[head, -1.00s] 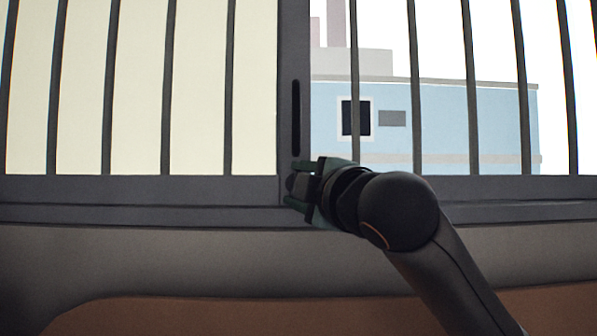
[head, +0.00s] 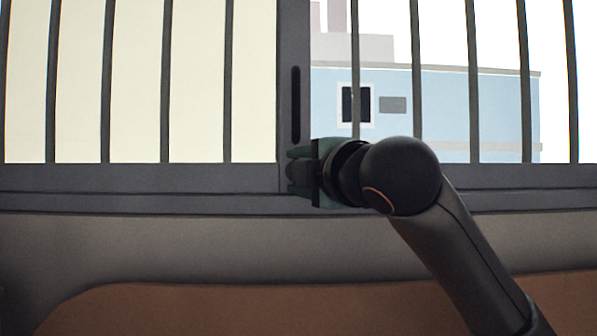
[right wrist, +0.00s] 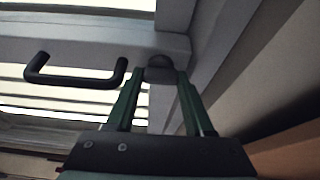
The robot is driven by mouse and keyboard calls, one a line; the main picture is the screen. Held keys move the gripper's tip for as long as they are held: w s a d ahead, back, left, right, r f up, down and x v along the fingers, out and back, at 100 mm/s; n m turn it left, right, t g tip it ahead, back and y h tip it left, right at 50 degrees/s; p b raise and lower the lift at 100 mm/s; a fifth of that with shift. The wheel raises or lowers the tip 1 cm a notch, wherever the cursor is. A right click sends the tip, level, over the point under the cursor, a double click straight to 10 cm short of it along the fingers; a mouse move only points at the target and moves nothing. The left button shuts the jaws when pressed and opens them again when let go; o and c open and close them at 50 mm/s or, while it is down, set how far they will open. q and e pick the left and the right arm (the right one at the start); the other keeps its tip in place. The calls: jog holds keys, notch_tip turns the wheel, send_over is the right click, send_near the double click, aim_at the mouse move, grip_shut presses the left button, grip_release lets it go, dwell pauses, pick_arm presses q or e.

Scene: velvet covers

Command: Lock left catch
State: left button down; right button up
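The catch is a small dark knob (head: 294,172) at the bottom of the window's middle upright. In the right wrist view the catch (right wrist: 160,72) sits between the tips of the green fingers. My right gripper (head: 299,172) is open, with one finger above and one below the catch in the head view. A narrow gap seems to show beside the catch; contact is hard to tell. My left gripper is in neither view.
A black bar handle (right wrist: 76,78) stands out from the window frame near the catch; in the head view it is a dark vertical bar (head: 296,105) above my gripper. The barred window and its sill (head: 140,200) lie behind. A brown panel (head: 240,305) is below.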

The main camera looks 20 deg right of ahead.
jog(key=o, duration=0.5)
jog(key=shift+c, duration=0.2)
jog(key=shift+a+f, duration=0.1)
jog(key=shift+f, duration=0.05)
